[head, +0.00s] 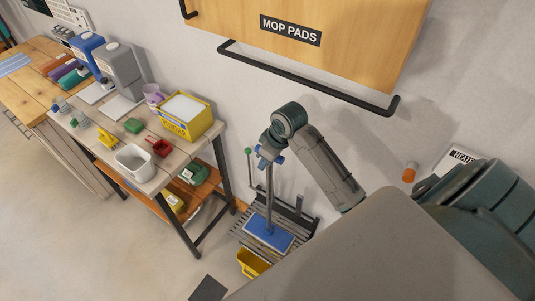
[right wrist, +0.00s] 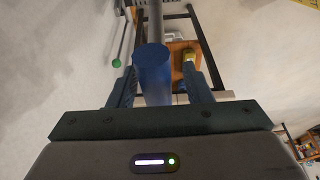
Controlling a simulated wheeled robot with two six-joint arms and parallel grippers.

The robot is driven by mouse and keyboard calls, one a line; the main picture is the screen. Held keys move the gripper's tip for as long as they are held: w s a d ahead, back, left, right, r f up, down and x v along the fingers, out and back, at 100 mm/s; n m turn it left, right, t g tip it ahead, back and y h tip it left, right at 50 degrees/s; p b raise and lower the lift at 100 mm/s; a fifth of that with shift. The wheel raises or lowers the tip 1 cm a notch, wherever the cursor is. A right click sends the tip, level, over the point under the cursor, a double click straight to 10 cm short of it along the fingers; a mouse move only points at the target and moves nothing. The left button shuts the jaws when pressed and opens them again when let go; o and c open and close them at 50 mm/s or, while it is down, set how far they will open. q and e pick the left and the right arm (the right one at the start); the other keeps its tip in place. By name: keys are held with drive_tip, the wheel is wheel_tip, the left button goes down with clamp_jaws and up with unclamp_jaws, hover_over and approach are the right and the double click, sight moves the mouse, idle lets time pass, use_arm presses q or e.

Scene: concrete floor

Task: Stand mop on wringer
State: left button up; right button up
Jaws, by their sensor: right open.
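The mop stands about upright in the head view, its grey pole (head: 269,200) rising from a flat blue pad (head: 268,233). The pad rests on the slatted grey wringer (head: 246,240). My right gripper (head: 268,157) is at the top of the pole. In the right wrist view the mop's blue grip (right wrist: 152,78) lies between the two open fingers (right wrist: 160,85), with a gap on its right side; I cannot tell whether the left finger touches it. My left gripper is out of view.
A lever with a green knob (head: 248,151) stands beside the pole. A yellow bucket (head: 252,263) is below the wringer. A workbench (head: 160,180) with bottles and a yellow box (head: 188,128) is at left. The MOP PADS cabinet (head: 330,45) with a black rail hangs above.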

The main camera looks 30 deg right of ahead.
drive_tip(key=b+v, duration=0.2)
drive_tip(key=v, duration=0.5)
drive_tip(key=shift+d, duration=0.1)
drive_tip(key=v, duration=0.2)
drive_tip(key=shift+s+r+p, duration=0.1)
drive_tip(key=shift+r+p, duration=0.3)
drive_tip(key=shift+s+r, duration=0.15)
drive_tip(key=shift+r, duration=0.2)
drive_tip(key=shift+f, duration=0.1)
